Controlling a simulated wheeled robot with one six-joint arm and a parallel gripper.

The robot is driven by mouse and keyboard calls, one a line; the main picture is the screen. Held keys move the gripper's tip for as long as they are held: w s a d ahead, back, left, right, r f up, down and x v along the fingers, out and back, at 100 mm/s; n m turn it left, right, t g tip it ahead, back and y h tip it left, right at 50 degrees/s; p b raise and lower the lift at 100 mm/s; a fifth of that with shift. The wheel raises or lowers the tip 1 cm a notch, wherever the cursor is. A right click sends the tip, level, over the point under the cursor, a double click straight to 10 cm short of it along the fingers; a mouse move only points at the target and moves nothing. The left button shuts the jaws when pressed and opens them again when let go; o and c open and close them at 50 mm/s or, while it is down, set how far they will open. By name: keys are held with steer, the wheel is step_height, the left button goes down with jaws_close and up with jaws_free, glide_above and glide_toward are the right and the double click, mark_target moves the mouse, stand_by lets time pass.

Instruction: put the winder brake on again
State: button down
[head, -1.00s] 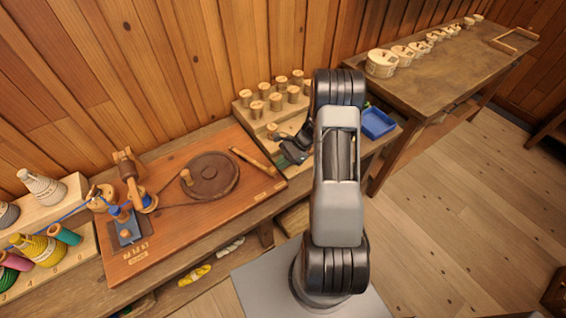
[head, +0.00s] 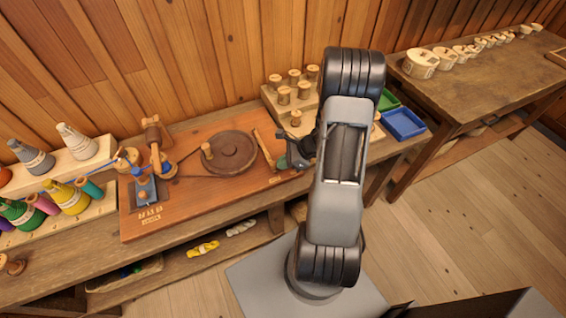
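The winder is a reddish-brown board (head: 190,213) on the bench at the left. It carries a dark round wheel (head: 232,153) with an upright wooden knob, and a wooden winding head (head: 153,140) with blue thread. A dark plate with a blue part (head: 145,191) sits at the board's left end. A wooden bar (head: 264,150) lies at the right end, beside the wheel; I cannot tell whether it is the brake. My gripper (head: 288,161) is just right of this bar, near the board's right edge. A small greenish patch shows at its fingertips, and its opening is unclear.
A stepped rack (head: 272,98) with several wooden spools stands behind my gripper. A blue tray (head: 404,124) and a green tray (head: 388,99) lie right of my arm. Thread cones on a stand (head: 97,208) are at the far left. A second table (head: 470,80) holds several round boxes.

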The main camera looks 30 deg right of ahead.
steer(key=shift+s+a+f, duration=0.1)
steer(key=shift+a, duration=0.25)
steer(key=shift+s+d, duration=0.2)
steer(key=shift+d, duration=0.2)
steer(key=d, duration=0.1)
steer(key=s+d+r, duration=0.1)
steer(key=d, duration=0.1)
steer(key=s+d, duration=0.1)
steer(key=shift+s+d+r, duration=0.25)
steer(key=shift+r, duration=0.1)
steer(key=v, duration=0.8)
steer(key=shift+s+a, duration=0.15)
steer(key=shift+a, duration=0.1)
steer(key=shift+r, duration=0.1)
steer(key=s+a+r+n+h, duration=0.2)
steer(key=a+r+n+h, duration=0.2)
steer(key=a+r+n, duration=0.4)
steer(key=s+a+r+n+h, duration=0.2)
steer(key=a+r+n+h, duration=0.2)
steer(key=a+r+n, duration=0.5)
steer(key=a+n, duration=0.3)
steer(key=n, duration=0.3)
steer(key=shift+n, duration=0.4)
